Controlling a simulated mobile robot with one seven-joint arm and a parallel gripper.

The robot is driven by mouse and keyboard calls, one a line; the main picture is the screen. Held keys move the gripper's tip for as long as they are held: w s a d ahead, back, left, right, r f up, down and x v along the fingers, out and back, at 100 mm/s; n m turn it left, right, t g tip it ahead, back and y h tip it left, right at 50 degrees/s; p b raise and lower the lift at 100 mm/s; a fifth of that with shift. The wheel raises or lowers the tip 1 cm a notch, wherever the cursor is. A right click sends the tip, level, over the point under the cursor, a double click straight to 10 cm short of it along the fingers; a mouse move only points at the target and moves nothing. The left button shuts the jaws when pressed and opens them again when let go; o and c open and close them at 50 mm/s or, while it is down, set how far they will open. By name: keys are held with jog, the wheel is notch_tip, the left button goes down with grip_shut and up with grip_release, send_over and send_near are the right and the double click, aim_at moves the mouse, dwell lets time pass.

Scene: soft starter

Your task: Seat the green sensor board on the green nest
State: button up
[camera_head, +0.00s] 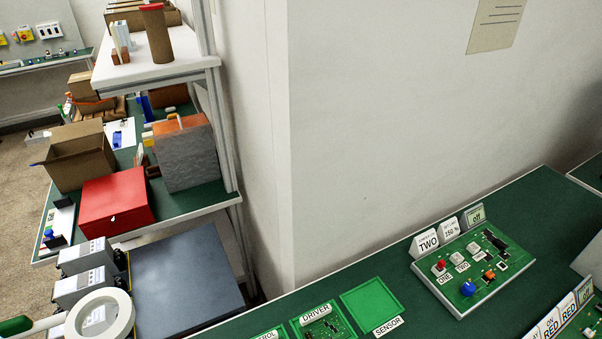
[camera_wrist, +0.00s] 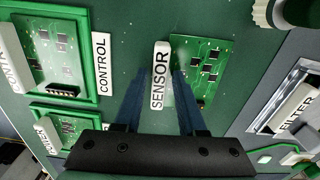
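In the head view the green nest (camera_head: 371,300) is an empty bright green square frame on the bench, with a white SENSOR label (camera_head: 388,327) at its front. In the wrist view a green sensor board (camera_wrist: 207,62) with dark chips lies on a green surface. A white SENSOR tag (camera_wrist: 159,85) stands along its left edge. My gripper (camera_wrist: 158,77) is open, its two blue fingers on either side of this tag with gaps showing. The right finger covers part of the board's left side. My gripper is not in the head view.
In the wrist view a framed board with a CONTROL label (camera_wrist: 103,65) is at left, another framed board below it, and a FILTER label (camera_wrist: 294,108) at right. In the head view the DRIVER nest (camera_head: 323,321) holds a board; a control panel (camera_head: 473,268) stands right.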

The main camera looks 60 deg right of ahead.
grip_shut()
jog(key=shift+r, duration=0.15)
